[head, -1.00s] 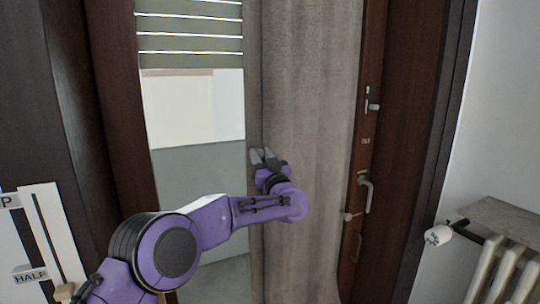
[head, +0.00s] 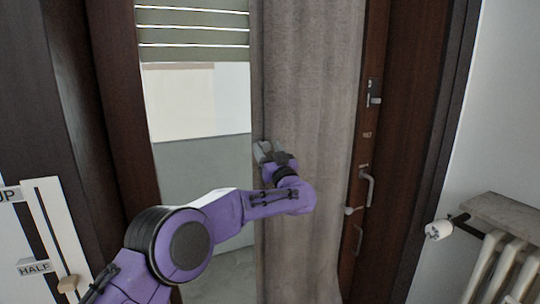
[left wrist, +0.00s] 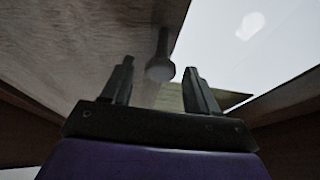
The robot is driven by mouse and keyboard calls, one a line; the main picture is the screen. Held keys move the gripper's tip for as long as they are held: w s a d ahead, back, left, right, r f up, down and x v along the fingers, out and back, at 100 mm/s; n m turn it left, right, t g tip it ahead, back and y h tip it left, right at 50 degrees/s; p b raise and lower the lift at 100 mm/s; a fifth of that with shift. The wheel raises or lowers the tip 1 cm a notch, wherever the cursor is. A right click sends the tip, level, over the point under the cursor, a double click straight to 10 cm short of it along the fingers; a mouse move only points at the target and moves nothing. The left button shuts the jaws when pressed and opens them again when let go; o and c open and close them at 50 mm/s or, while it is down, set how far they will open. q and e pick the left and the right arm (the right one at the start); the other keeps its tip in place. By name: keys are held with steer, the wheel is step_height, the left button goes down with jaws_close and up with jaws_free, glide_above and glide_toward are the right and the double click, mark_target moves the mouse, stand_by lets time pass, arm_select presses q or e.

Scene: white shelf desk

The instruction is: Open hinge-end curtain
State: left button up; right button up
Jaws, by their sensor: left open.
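The curtain (head: 315,110) is a grey-brown cloth that hangs in front of the right part of the dark wooden door. Its left edge borders the bare glass pane. My left gripper (head: 263,152) is at this edge, about mid-height, with its fingers pointing up. In the left wrist view my left gripper (left wrist: 160,82) is open. The curtain (left wrist: 85,45) is at the upper left there. A short grey rod with a round end (left wrist: 160,70) shows between the fingertips; I cannot tell whether it touches them. My right gripper is not in view.
The glass pane (head: 200,165) has a slatted blind (head: 195,28) at its top. A radiator (head: 500,262) stands at the lower right.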

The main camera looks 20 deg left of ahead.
arm_select(q)
steer(key=b+v, duration=0.4)
steer(key=v, duration=0.6)
steer(key=shift+s, duration=0.1)
